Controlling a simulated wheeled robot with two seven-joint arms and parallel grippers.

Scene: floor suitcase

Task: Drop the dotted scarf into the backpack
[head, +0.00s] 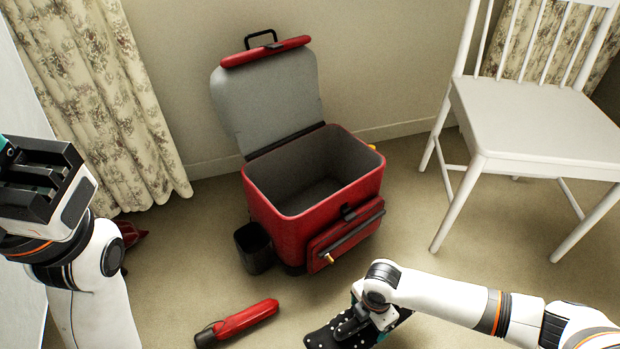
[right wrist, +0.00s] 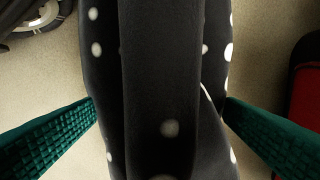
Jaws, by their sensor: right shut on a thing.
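The dotted scarf (head: 318,339), black with white dots, is at the bottom middle of the head view, at floor level. My right gripper (head: 352,326) is over it, shut on it. In the right wrist view the scarf (right wrist: 160,70) fills the space between the two green finger pads. The red backpack (head: 272,232) stands upright on the floor behind the scarf, its lid swung back and its grey inside looking empty. My left gripper (head: 38,178) is raised at the left edge, away from both; its finger gap is not clear.
A red folded umbrella (head: 240,322) lies on the floor left of the scarf. A black side pocket (head: 254,250) sticks out from the backpack. A white chair (head: 530,120) stands at the right. A dark red item (head: 131,235) lies partly hidden behind my left arm.

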